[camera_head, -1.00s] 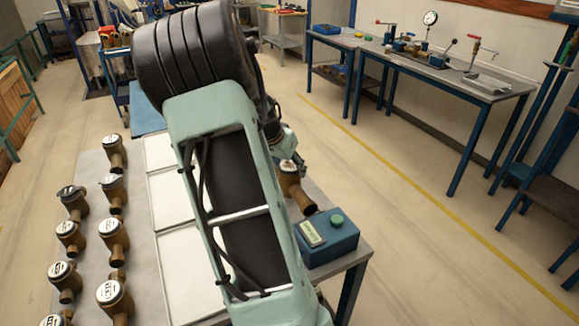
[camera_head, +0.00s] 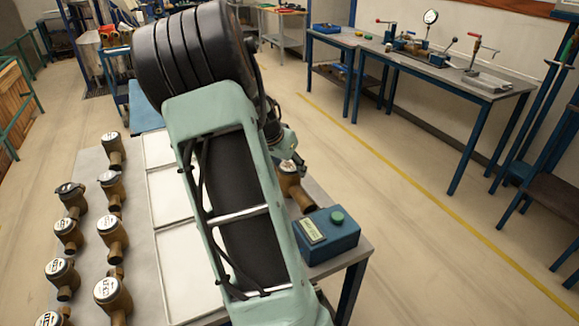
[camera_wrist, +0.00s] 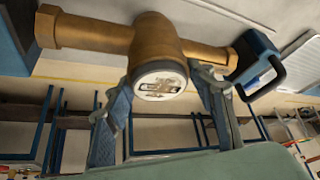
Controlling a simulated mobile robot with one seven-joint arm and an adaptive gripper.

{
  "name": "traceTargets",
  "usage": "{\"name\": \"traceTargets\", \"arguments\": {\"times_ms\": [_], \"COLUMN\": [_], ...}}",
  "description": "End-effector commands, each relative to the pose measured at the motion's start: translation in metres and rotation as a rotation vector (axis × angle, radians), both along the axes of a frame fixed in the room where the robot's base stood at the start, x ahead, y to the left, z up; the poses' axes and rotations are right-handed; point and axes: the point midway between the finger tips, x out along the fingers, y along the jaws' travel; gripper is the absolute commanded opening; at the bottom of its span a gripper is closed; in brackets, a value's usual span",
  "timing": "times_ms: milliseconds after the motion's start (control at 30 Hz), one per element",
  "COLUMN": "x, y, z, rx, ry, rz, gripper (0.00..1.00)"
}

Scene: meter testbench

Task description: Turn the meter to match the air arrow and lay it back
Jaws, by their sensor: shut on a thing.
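A brass water meter (camera_wrist: 155,45) with a round white dial shows large in the wrist view, its pipe ends reaching left and right. My gripper (camera_wrist: 163,82) is shut on the meter's body, one finger on each side of the dial. In the head view the same meter (camera_head: 296,190) shows partly behind my arm, beside a blue box with a green button (camera_head: 328,235). My gripper is mostly hidden there. No air arrow can be made out, and I cannot tell whether the meter touches the table.
Several brass meters (camera_head: 113,232) stand in rows on the table's left side. White trays (camera_head: 183,248) lie between them and my arm. A second bench (camera_head: 440,75) with a gauge and levers stands at the back right. The floor between is clear.

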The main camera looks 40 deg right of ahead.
Motion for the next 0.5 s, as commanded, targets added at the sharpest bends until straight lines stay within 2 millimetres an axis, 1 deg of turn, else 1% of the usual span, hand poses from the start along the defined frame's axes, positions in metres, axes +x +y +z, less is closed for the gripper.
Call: {"name": "traceTargets", "arguments": {"times_ms": [467,500], "x": [0.0017,0.0017], "y": [-0.0017,-0.0016], "z": [-0.0015,-0.0016], "rx": [-0.005,-0.004], "ry": [-0.007,-0.007], "rz": [0.001,0.001], "gripper": [0.00,0.55]}}
